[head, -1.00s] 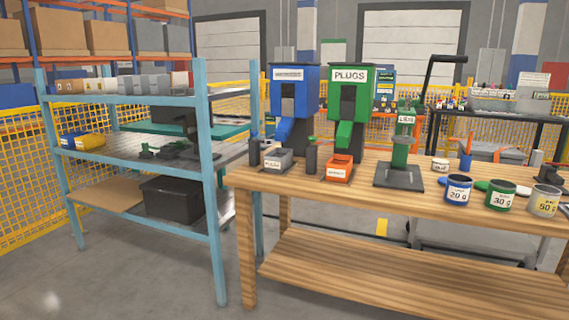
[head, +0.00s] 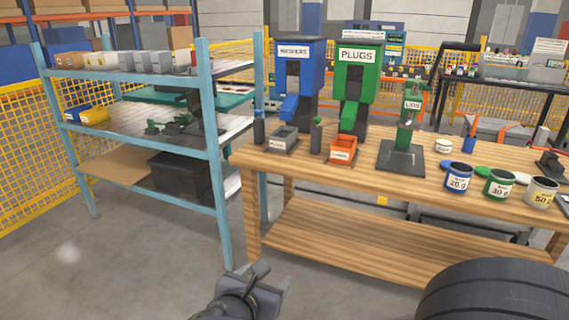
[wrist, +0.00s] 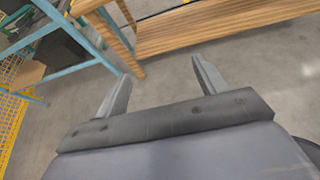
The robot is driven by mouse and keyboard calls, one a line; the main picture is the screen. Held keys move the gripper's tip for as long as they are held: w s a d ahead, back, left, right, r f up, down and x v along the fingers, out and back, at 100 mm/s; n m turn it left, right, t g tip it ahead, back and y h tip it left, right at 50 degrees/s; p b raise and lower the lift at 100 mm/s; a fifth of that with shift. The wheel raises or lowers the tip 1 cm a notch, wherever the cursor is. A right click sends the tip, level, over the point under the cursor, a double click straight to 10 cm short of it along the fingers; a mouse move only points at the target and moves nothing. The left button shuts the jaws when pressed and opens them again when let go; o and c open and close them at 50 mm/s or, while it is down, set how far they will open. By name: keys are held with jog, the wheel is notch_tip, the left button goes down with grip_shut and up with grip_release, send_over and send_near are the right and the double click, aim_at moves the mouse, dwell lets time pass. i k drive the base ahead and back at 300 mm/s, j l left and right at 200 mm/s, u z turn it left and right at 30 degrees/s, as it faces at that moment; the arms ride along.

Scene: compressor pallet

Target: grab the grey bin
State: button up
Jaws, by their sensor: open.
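A small grey bin (head: 283,139) with a label on its front stands on the wooden workbench (head: 330,180), below the spout of the blue dispenser (head: 299,85). No grey bin can be made out in the wrist view. In the head view, part of my arm shows low in front of the bench, apart from the bin.
An orange bin (head: 343,149) stands right of the grey bin, below the green PLUGS dispenser (head: 356,85). A dark bottle (head: 259,129) is close on its left. The blue rack (head: 214,165) stands left of the bench. Floor (head: 130,255) in front is clear.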

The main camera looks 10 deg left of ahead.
aim_at(283, 140)
jog(key=i+j, duration=0.2)
jog(key=i, duration=0.25)
jog(key=i+j+z, duration=0.1)
jog(key=i, duration=0.4)
jog(key=i+j, duration=0.3)
jog(key=i, duration=0.15)
jog(key=i+j+z, duration=0.1)
jog(key=i, duration=0.35)
jog(key=i+j, duration=0.4)
jog(key=i+l+z, duration=0.05)
